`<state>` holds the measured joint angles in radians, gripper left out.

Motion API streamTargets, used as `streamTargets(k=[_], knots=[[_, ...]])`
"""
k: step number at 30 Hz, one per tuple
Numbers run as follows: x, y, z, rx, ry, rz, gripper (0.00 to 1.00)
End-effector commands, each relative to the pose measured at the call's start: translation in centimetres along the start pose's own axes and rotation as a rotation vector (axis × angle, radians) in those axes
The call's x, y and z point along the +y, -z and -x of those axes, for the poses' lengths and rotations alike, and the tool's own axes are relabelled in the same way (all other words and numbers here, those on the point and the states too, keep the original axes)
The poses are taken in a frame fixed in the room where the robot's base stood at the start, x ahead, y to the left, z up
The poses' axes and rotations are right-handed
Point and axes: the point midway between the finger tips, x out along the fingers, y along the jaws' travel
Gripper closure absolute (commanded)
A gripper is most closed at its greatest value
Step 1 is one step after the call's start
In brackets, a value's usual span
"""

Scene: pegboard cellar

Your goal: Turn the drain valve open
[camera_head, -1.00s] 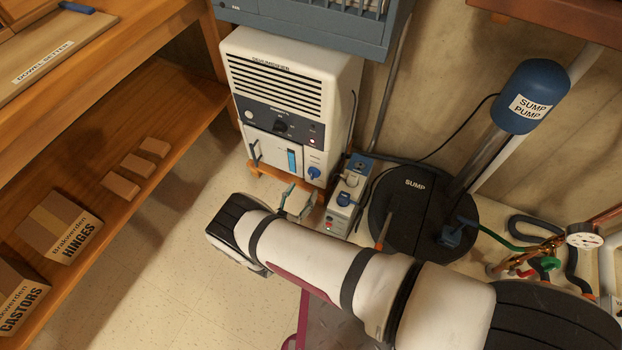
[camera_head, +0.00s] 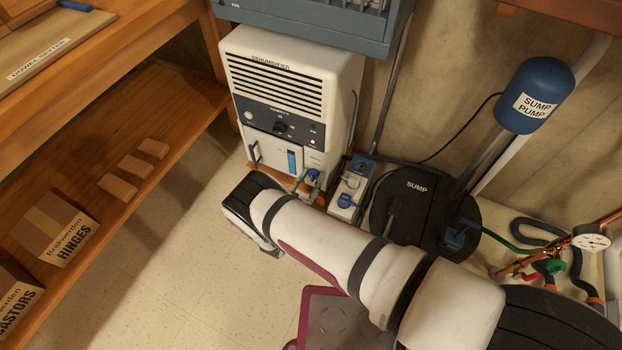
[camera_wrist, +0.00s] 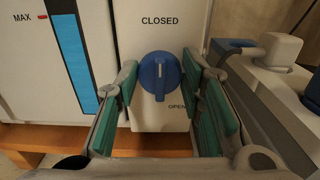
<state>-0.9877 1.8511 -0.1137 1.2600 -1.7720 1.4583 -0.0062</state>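The drain valve is a round blue knob (camera_wrist: 160,74) with a raised upright grip bar, on the white front panel of the dehumidifier (camera_head: 290,95). In the wrist view, CLOSED is printed above it and OPEN to its lower right. The bar stands vertical, in line with CLOSED. My gripper (camera_wrist: 159,80) is open, with one green-padded finger on each side of the knob. In the head view, my gripper (camera_head: 308,184) is at the dehumidifier's lower right, partly covering the knob.
A grey power box with plugs (camera_head: 349,191) stands close to the right of the dehumidifier. The black sump lid (camera_head: 408,205) and blue sump pump (camera_head: 537,92) are further right. A wooden shelf (camera_head: 110,150) is on the left. The floor between is clear.

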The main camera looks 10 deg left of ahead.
Motion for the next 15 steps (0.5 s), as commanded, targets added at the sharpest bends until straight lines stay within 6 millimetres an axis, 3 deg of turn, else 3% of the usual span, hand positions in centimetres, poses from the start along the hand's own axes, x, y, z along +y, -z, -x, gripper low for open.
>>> streamTargets(k=[15], knots=[[-0.01,0.04,0.02,0.001,-0.001,-0.094,0.92]])
